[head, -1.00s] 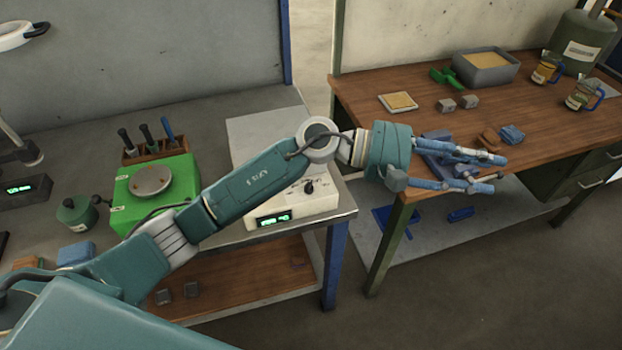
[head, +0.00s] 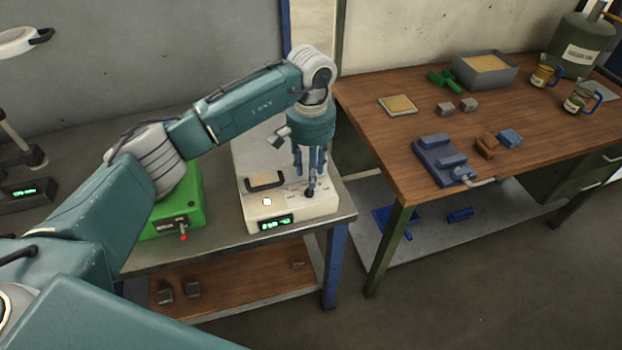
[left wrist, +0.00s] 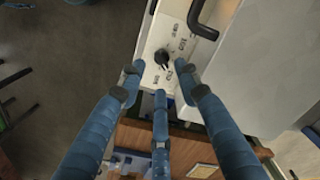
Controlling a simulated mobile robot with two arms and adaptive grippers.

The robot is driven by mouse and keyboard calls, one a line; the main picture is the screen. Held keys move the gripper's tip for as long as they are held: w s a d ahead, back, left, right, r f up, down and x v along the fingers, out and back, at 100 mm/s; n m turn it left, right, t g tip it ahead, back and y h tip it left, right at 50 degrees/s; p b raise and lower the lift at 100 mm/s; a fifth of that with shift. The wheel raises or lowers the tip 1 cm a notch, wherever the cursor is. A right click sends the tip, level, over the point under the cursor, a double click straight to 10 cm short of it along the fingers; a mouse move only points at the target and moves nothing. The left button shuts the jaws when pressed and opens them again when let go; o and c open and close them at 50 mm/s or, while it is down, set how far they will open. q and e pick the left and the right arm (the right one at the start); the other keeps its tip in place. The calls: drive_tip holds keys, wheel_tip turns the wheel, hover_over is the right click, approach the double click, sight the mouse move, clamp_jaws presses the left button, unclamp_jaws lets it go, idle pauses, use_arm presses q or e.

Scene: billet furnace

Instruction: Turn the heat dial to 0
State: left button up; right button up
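The furnace is a white box (head: 262,222) with a black handle (head: 265,181), a lit round button and a green display (head: 276,222), standing on the grey bench. Its heat dial (head: 309,194) is a small black knob on the top face near the right end; it also shows in the left wrist view (left wrist: 162,57), with small labels around it. My left gripper (head: 311,183) points down just over the dial. In the left wrist view its blue fingers (left wrist: 159,78) are spread, with the dial beyond their tips. Contact cannot be told. The display digits are too small to read.
A green device (head: 172,215) with a red-tipped lever stands left of the furnace, partly behind my arm. To the right, a wooden table (head: 365,105) holds a blue vise (head: 436,160), small blocks, a grey sand tray (head: 485,70) and mugs.

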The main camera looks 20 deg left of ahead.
sight(309, 191)
use_arm(q)
wheel_tip(309, 191, down, 4)
drive_tip(key=shift+p, duration=0.75)
drive_tip(key=shift+f, duration=0.7)
clamp_jaws()
